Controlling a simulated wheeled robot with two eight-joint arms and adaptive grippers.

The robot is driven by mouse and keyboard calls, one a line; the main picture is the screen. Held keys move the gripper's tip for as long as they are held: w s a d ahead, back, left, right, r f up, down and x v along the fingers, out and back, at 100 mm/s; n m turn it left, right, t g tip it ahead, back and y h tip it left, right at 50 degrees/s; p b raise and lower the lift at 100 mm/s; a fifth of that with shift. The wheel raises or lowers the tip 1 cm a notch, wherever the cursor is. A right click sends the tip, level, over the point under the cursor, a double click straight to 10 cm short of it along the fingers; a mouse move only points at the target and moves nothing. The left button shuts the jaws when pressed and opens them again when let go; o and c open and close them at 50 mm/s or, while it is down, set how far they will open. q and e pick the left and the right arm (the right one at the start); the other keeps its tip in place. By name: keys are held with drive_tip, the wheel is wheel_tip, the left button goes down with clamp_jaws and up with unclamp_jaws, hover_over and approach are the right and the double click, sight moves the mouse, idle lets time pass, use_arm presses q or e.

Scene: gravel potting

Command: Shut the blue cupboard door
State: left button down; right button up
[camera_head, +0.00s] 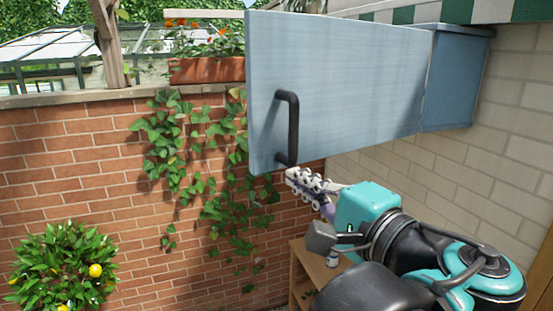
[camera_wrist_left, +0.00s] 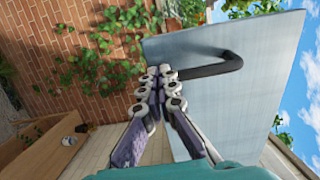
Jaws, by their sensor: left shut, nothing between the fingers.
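The blue cupboard door (camera_head: 350,85) stands wide open, swung out from the blue cupboard (camera_head: 455,80) on the pale wall. A black bar handle (camera_head: 292,125) is on the door face toward me, near its free edge. My left gripper (camera_head: 303,180) is shut and empty, just below the door's lower edge near the handle's lower end. In the left wrist view the shut fingers (camera_wrist_left: 163,74) are close to the handle (camera_wrist_left: 210,68) and the door face (camera_wrist_left: 245,95). I cannot tell whether they touch the door. My right gripper is not in view.
A brick wall (camera_head: 85,160) with hanging ivy (camera_head: 180,140) stands behind the door. A planter (camera_head: 207,70) sits on top of it. A wooden shelf unit (camera_head: 300,270) is below the gripper. A lemon bush (camera_head: 62,265) is at lower left.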

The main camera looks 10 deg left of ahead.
sight(268, 160)
use_arm(q)
drive_tip(key=p+x, duration=0.1)
drive_tip(key=x, duration=0.6)
drive_tip(key=shift+w+a+f, duration=0.1)
drive_tip(key=shift+w, duration=0.05)
